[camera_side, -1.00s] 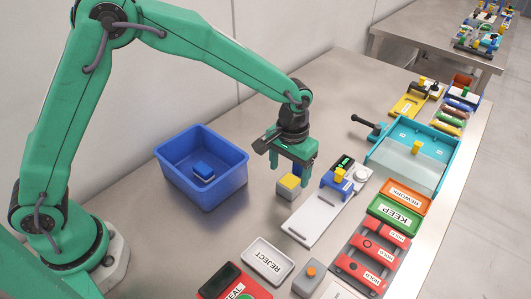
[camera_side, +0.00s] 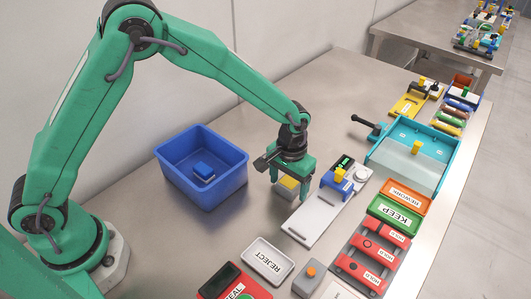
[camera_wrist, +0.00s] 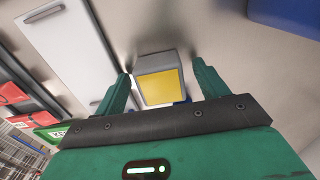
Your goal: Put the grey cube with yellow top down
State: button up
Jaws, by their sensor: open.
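The grey cube with yellow top (camera_side: 288,184) sits on the metal table, just left of a white board. My gripper (camera_side: 290,193) is lowered over it with one finger on either side. In the wrist view the cube (camera_wrist: 159,80) shows its yellow top and a grey side between the two green fingers, with gaps visible beside it. My gripper (camera_wrist: 161,72) is open. In the side view the fingers and palm cover part of the cube.
A blue bin (camera_side: 220,193) holding a blue block (camera_side: 203,170) stands to the left. The white board (camera_side: 311,218) is close on the right, with a blue device (camera_side: 335,183) on it. A white REJECT tray (camera_side: 267,261) lies in front.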

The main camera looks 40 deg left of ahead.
aim_at(289, 182)
jog(key=shift+c, duration=0.4)
jog(key=c, duration=1.1)
jog(key=shift+r, duration=0.15)
jog(key=shift+r, duration=0.45)
notch_tip(289, 182, up, 3)
jog(key=shift+r, duration=0.15)
jog(key=s+d+r, duration=0.2)
jog(key=s, duration=0.1)
jog(key=s+d+r, duration=0.2)
jog(key=s, duration=0.1)
jog(key=s+d+r, duration=0.2)
jog(key=s, duration=0.1)
jog(key=shift+s+d+r, duration=0.25)
jog(key=shift+d+r, duration=0.05)
jog(key=shift+d, duration=0.05)
